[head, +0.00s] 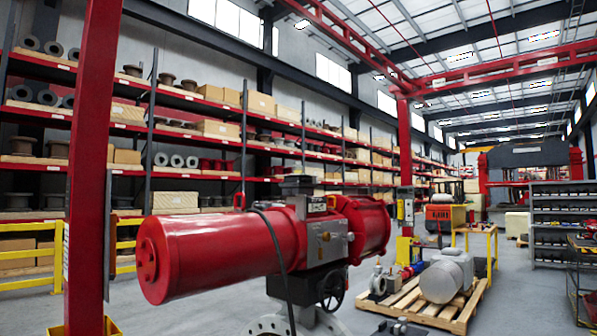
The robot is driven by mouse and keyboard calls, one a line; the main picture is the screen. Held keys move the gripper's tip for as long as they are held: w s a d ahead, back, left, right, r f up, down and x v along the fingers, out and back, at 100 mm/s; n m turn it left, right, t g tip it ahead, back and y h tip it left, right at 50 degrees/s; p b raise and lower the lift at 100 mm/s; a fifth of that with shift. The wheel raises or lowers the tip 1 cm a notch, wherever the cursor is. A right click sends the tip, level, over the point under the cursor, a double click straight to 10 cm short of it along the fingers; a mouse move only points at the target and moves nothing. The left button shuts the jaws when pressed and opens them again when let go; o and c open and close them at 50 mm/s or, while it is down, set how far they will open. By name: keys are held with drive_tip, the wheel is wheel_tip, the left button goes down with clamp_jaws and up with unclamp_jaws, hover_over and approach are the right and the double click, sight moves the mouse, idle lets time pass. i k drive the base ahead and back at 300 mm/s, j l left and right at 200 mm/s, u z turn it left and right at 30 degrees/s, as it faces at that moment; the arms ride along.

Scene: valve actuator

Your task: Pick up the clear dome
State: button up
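A large red valve actuator (220,252) lies horizontally across the middle of the head view. A dark grey box (297,185) sits on top of its centre. I cannot make out a clear dome on the box or elsewhere; it may be too small or hidden at this distance. A grey control block (327,240) is on the actuator's near side, and a black handwheel (333,288) is below it. My gripper is not in view.
A black cable (276,250) hangs over the actuator's front. A wooden pallet (440,311) with a grey motor (446,277) stands to the right. A red post (90,170) stands at left, with yellow railing (58,255) beside it. Open floor lies at right.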

sight(297, 168)
drive_tip(key=i, duration=0.5)
drive_tip(key=i+j+z, duration=0.15)
drive_tip(key=i, duration=0.9)
drive_tip(key=i+j+z, duration=0.15)
drive_tip(key=i, duration=0.35)
drive_tip(key=i+j, duration=0.15)
drive_tip(key=i, duration=0.4)
drive_tip(key=l+z, duration=0.05)
